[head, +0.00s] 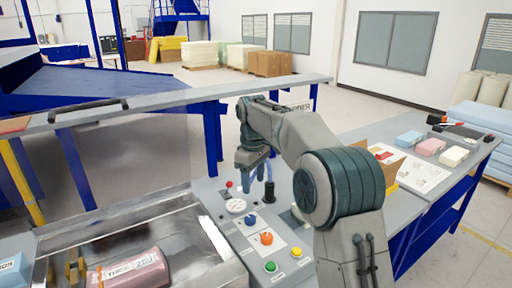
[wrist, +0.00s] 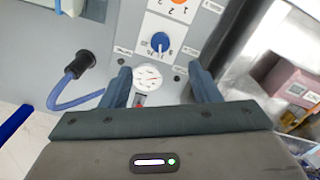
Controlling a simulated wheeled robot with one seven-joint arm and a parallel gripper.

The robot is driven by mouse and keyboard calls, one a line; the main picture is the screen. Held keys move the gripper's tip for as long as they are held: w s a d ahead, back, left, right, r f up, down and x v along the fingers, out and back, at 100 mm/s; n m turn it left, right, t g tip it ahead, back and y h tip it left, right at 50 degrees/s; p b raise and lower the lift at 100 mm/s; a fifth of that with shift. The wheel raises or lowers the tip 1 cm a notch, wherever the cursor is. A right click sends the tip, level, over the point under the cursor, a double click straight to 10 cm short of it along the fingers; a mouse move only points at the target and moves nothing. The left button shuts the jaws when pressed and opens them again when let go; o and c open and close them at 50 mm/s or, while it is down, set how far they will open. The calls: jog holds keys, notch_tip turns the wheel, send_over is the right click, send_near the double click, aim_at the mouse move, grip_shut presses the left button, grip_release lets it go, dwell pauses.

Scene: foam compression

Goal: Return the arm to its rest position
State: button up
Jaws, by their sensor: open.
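My arm reaches forward over the grey control panel (head: 268,236) in the head view. My gripper (head: 258,172) points down above the far part of the panel; in the wrist view its two blue-grey fingers (wrist: 162,82) stand apart with nothing between them. A round white gauge (wrist: 147,78) and a blue knob (wrist: 160,42) show beyond the fingertips. In the head view the panel carries a red-topped lever (head: 229,186), an orange knob (head: 266,238), a green button (head: 270,266) and a yellow button (head: 296,252).
A metal trough (head: 190,235) left of the panel holds a pink foam block (head: 130,270). A blue cable with a black plug (wrist: 84,63) rises beside the gripper. A side table (head: 450,185) at right bears foam blocks and an open cardboard box (head: 385,160).

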jog(key=s+d+r+m+t, duration=0.1)
jog(key=s+d+r+m, duration=0.25)
jog(key=s+d, duration=0.45)
jog(key=s+d+f+m, duration=0.2)
jog(key=s+d, duration=0.1)
jog(key=s, duration=0.5)
jog(key=s+d+f+m+t, duration=0.1)
jog(key=s+d+f+m, duration=0.2)
jog(key=s, duration=0.6)
jog(key=s+d+f+m+t, duration=0.1)
jog(key=s+d+f+m, duration=0.1)
jog(key=s, duration=0.6)
jog(key=shift+s+d+f+m, duration=0.2)
jog(key=shift+d+m, duration=0.35)
jog(key=shift+d, duration=0.2)
